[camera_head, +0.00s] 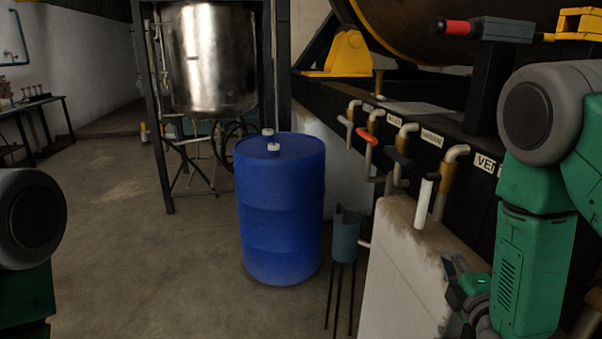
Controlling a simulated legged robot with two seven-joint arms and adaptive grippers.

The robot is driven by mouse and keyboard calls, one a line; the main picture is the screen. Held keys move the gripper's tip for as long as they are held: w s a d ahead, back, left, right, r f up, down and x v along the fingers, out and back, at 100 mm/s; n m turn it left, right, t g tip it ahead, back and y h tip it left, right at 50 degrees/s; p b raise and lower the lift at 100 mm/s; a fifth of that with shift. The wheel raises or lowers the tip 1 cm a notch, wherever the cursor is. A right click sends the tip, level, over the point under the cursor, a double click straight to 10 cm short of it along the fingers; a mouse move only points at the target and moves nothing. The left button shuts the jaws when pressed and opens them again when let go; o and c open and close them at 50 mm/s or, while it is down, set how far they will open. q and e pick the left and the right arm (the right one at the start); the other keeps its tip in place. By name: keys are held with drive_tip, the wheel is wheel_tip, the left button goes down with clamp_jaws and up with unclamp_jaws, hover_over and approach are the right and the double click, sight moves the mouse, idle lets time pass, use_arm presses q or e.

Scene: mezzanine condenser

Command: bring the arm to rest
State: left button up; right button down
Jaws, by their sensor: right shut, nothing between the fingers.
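My right arm (538,225), green with a grey joint, comes in from the right and hangs down beside the pipe bench. My right gripper (460,278) is low at the right, partly hidden by the arm, close to the top of the pale wall block. It is shut, with nothing seen between its fingers. Of my left arm (28,225) only a grey joint and a green link show at the left edge. My left gripper is out of view.
Valve pipes (446,180) with labels and a red-handled valve (366,137) line the dark frame. A pale block (405,270) stands below. A blue barrel (281,210), a small can on a stand (346,238) and a steel tank (208,60) stand further left.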

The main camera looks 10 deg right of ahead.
drive_tip(key=s+a+f+m+g+y, duration=0.1)
drive_tip(key=s+a+f+m+g, duration=0.1)
drive_tip(key=s+f+m+g, duration=0.5)
drive_tip(key=s+a+f+m+g, duration=0.15)
drive_tip(key=s+f, duration=0.45)
drive_tip(key=f, duration=0.6)
drive_tip(key=s+a+f+m+g, duration=0.2)
drive_tip(key=s+f+m+g, duration=0.1)
drive_tip(key=s, duration=0.6)
drive_tip(key=s+a+f+m+g, duration=0.2)
drive_tip(key=s+f+m+g, duration=0.1)
drive_tip(key=s, duration=0.7)
drive_tip(key=shift+s+a+f+m+g+y+b, duration=0.2)
drive_tip(key=shift+a+f+m+g+y+b, duration=0.2)
drive_tip(key=shift+g, duration=0.85)
